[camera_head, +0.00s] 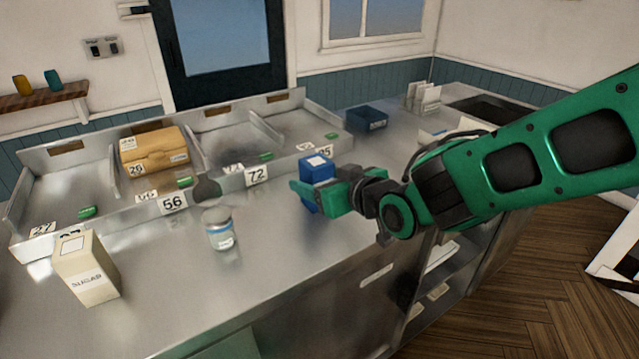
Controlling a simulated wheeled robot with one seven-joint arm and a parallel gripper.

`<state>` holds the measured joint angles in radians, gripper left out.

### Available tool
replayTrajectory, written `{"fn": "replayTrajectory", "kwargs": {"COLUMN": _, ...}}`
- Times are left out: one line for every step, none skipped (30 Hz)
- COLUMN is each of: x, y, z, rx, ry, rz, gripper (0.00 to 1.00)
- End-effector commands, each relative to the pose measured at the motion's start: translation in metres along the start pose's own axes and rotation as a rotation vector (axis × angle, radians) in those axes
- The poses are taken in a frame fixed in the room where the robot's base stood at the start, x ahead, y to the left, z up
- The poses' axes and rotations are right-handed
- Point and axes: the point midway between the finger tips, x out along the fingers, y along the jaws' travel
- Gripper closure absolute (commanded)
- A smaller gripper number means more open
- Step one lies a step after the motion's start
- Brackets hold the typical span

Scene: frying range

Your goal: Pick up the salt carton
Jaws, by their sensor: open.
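A blue carton (317,168) with a white label on top stands on the steel counter, partly hidden behind my gripper; it seems to be the salt carton, though no name can be read. My gripper (316,192) is open at the end of my green arm. Its green fingers are at the carton, one reaching across its near side. I cannot tell whether they touch it or whether the carton is fully between them.
A cream sugar carton (86,270) and a blue-white jar (219,229) with a dark round knob behind it stand to the left. Numbered steel bins (60,185) line the back, one holding a brown box (153,150). A dark blue bin (366,118) stands behind right.

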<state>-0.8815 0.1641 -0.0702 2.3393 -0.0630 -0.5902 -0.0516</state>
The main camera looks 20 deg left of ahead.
Motion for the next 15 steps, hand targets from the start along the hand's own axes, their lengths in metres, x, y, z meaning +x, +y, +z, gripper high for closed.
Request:
{"fn": "replayTrajectory", "kwargs": {"x": 0.005, "y": 0.000, "z": 0.000, "rx": 0.000, "ry": 0.000, "rz": -0.001, "gripper": 0.34}}
{"fn": "replayTrajectory", "kwargs": {"x": 0.009, "y": 0.000, "z": 0.000, "rx": -0.001, "ry": 0.000, "rz": -0.001, "gripper": 0.34}}
{"fn": "replayTrajectory", "kwargs": {"x": 0.014, "y": 0.000, "z": 0.001, "rx": -0.001, "ry": -0.002, "rz": 0.000, "gripper": 0.34}}
{"fn": "replayTrajectory", "kwargs": {"x": 0.018, "y": 0.000, "z": 0.001, "rx": -0.001, "ry": -0.001, "rz": 0.000, "gripper": 0.34}}
{"fn": "replayTrajectory", "kwargs": {"x": 0.023, "y": 0.000, "z": 0.001, "rx": -0.001, "ry": -0.001, "rz": 0.000, "gripper": 0.34}}
{"fn": "replayTrajectory", "kwargs": {"x": 0.028, "y": 0.000, "z": 0.001, "rx": -0.001, "ry": -0.001, "rz": 0.000, "gripper": 0.34}}
{"fn": "replayTrajectory", "kwargs": {"x": 0.032, "y": 0.001, "z": 0.001, "rx": -0.001, "ry": -0.001, "rz": 0.000, "gripper": 0.34}}
{"fn": "replayTrajectory", "kwargs": {"x": 0.035, "y": 0.001, "z": 0.001, "rx": -0.001, "ry": 0.000, "rz": 0.000, "gripper": 0.34}}
{"fn": "replayTrajectory", "kwargs": {"x": 0.039, "y": 0.001, "z": 0.001, "rx": -0.001, "ry": -0.001, "rz": 0.000, "gripper": 0.34}}
{"fn": "replayTrajectory", "kwargs": {"x": 0.042, "y": 0.001, "z": 0.001, "rx": -0.001, "ry": -0.001, "rz": 0.000, "gripper": 0.34}}
{"fn": "replayTrajectory", "kwargs": {"x": 0.044, "y": 0.001, "z": 0.001, "rx": -0.001, "ry": -0.001, "rz": 0.000, "gripper": 0.34}}
{"fn": "replayTrajectory", "kwargs": {"x": 0.046, "y": 0.001, "z": 0.001, "rx": -0.001, "ry": 0.000, "rz": 0.000, "gripper": 0.34}}
{"fn": "replayTrajectory", "kwargs": {"x": 0.047, "y": 0.001, "z": 0.000, "rx": -0.001, "ry": 0.000, "rz": 0.000, "gripper": 0.34}}
{"fn": "replayTrajectory", "kwargs": {"x": 0.048, "y": 0.001, "z": 0.000, "rx": -0.001, "ry": 0.000, "rz": 0.000, "gripper": 0.34}}
{"fn": "replayTrajectory", "kwargs": {"x": 0.048, "y": 0.001, "z": 0.000, "rx": -0.001, "ry": 0.000, "rz": 0.000, "gripper": 0.34}}
